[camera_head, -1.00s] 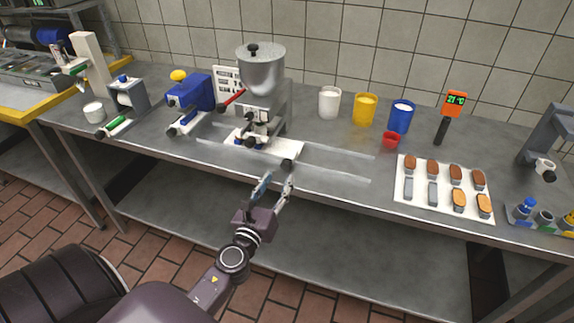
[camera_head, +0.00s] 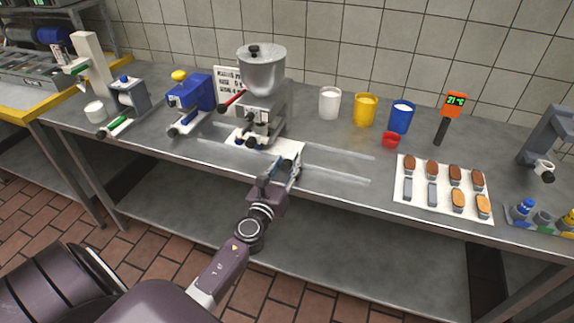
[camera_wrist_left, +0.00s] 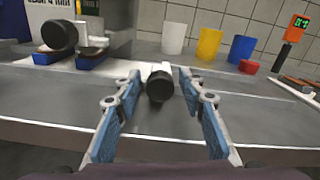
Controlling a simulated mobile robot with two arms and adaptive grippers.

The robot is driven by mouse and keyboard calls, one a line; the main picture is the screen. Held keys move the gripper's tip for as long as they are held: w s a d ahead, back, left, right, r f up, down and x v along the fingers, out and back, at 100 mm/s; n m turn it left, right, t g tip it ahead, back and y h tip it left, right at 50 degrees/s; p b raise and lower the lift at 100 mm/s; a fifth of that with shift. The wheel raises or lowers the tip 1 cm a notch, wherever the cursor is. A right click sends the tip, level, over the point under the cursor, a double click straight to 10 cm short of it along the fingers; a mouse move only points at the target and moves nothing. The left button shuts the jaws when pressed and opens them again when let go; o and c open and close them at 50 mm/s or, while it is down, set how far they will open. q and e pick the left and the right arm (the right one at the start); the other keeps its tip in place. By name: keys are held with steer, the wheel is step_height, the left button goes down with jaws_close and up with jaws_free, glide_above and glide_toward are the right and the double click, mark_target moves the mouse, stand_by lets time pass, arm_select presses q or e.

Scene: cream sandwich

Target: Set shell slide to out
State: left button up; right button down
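The filling machine (camera_head: 262,95) with a steel hopper stands on the steel table. A white slide plate (camera_head: 287,147) extends from its base toward the front right. The slide's black knob (camera_wrist_left: 160,86) shows in the left wrist view at the end of a pale bar. My left gripper (camera_head: 281,170) is at the slide's front end and hides the knob in the head view. In the left wrist view the blue-padded fingers (camera_wrist_left: 158,88) are open, one on each side of the knob, with gaps visible. My right gripper is not in view.
A white tray (camera_head: 446,190) of sandwich pieces lies further right. Pale rails (camera_head: 335,179) lie on the table near its front edge.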

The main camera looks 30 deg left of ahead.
mark_target(362, 192)
arm_select(q)
jaws_close()
steer(key=shift+d, duration=0.1)
steer(key=w+d, duration=0.1)
steer(key=d, duration=0.6)
steer(key=w+d+b, duration=0.1)
steer(key=w+d, duration=0.1)
steer(key=d, duration=0.5)
steer(key=w+d+b, duration=0.1)
steer(key=w+d, duration=0.1)
steer(key=d, duration=0.5)
steer(key=shift+w+d, duration=0.1)
steer(key=shift+d, duration=0.15)
steer(key=shift+o, duration=1.1)
jaws_free()
steer(key=shift+d, duration=0.2)
steer(key=shift+a, duration=0.1)
steer(key=v, duration=1.2)
